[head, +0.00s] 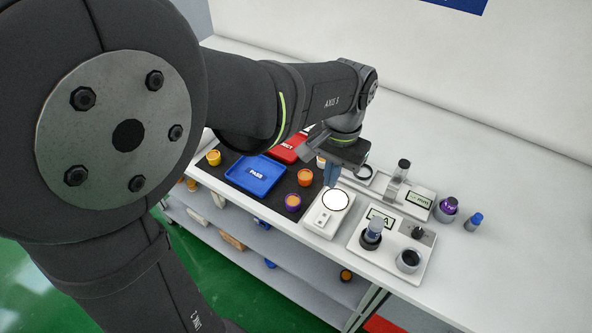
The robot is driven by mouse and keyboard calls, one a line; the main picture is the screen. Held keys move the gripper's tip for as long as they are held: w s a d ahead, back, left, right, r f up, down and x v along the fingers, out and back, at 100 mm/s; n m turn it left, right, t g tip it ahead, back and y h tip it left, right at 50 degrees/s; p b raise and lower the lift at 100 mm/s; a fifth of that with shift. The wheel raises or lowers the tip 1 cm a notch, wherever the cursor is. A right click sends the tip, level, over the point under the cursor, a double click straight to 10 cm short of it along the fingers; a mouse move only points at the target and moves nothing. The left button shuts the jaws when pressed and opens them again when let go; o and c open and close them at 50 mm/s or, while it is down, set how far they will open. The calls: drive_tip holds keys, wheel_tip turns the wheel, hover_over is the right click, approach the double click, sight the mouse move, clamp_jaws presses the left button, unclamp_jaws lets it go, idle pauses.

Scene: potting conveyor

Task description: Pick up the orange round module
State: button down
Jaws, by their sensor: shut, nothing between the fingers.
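An orange round module (305,177) stands on the dark mat, to the right of the blue PASS tray (258,176). A yellow-orange round module (213,157) stands at the mat's left end. My arm hides part of the mat's back.
A red tray (287,149) lies behind the blue one, partly hidden. A white device with a round pad (335,200) stands right of the mat. Farther right are a station with cups (385,262), a purple-topped cup (447,208) and a blue-capped bottle (474,221). The table's right back is clear.

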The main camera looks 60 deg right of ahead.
drive_tip(key=c, duration=0.9)
unclamp_jaws()
wheel_tip(320, 180, up, 3)
drive_tip(key=m+h, duration=0.1)
hover_over(305, 177)
drive_tip(key=shift+m, duration=0.3)
drive_tip(key=f, duration=1.1)
drive_tip(key=shift+w+a+f, duration=0.15)
drive_tip(key=shift+w+f, duration=0.2)
drive_tip(key=shift+f, duration=0.05)
drive_tip(key=shift+s+d+f, duration=0.1)
drive_tip(key=shift+s+f, duration=0.05)
drive_tip(key=shift+f, duration=1.2)
drive_tip(key=shift+s+d+f, duration=0.1)
drive_tip(key=shift+s+f, duration=0.05)
drive_tip(key=shift+f, duration=1.15)
